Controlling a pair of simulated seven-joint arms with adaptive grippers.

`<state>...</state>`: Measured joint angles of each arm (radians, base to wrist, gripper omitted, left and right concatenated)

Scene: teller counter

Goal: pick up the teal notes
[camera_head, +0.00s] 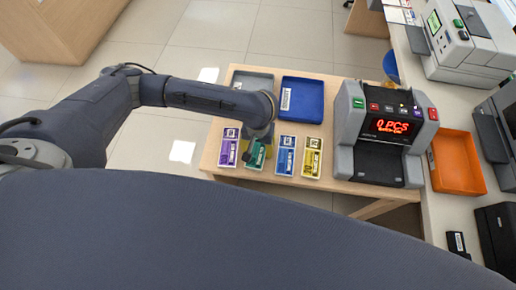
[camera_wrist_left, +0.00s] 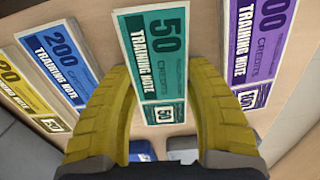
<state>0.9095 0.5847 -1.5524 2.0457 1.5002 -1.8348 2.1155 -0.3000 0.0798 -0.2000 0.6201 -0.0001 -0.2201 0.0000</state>
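The teal notes (camera_head: 257,161) lie on the light wood table in a row of note bundles, second from the left, partly hidden by my left wrist. In the left wrist view the teal bundle (camera_wrist_left: 160,45) reads "50 credits, training note". My left gripper (camera_wrist_left: 163,80) is open, its two yellow fingers on either side of the teal bundle's near end. Whether either finger touches the bundle is hard to tell. In the head view the left gripper (camera_head: 258,146) points down over the teal notes, its fingers mostly hidden. My right gripper is not in view.
Purple notes (camera_head: 228,153) lie left of the teal ones; blue notes (camera_head: 285,160) and yellow notes (camera_head: 311,163) lie right. A grey tray (camera_head: 251,77) and a blue tray (camera_head: 302,99) stand behind. A note counter (camera_head: 385,135) and an orange tray (camera_head: 457,165) are farther right.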

